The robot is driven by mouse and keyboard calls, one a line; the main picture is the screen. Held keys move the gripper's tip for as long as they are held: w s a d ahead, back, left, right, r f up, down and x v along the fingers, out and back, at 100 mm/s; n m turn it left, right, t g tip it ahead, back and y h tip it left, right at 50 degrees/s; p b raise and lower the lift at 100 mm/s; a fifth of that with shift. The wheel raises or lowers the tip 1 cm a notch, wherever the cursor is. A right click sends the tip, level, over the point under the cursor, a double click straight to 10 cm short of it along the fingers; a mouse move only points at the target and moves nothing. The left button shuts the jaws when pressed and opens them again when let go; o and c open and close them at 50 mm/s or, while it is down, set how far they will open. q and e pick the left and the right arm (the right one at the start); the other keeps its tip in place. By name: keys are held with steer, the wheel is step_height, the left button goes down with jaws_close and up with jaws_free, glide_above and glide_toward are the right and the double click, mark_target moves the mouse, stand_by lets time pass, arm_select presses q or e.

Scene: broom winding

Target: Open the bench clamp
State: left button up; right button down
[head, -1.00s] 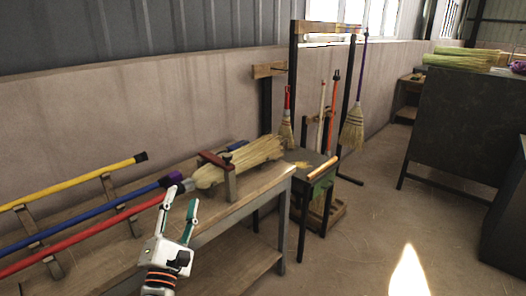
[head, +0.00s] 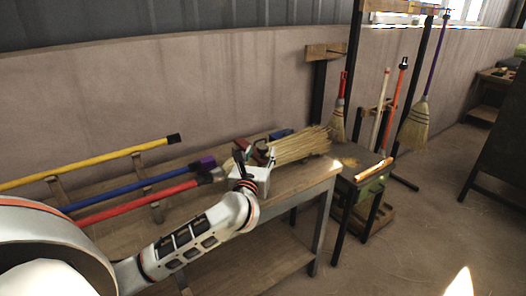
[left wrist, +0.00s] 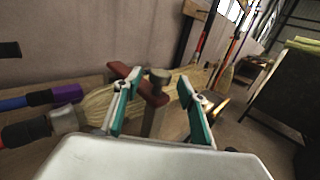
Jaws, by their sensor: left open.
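My right gripper is in neither view.
Yellow (head: 90,165), blue (head: 140,184) and red (head: 140,202) handles lie on racks along the bench. Brooms hang from a dark frame (head: 421,75) near the wall.

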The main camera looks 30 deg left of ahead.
arm_select(q)
steer(key=shift+x, duration=1.1)
jaws_close()
steer(key=shift+w+r, duration=0.1)
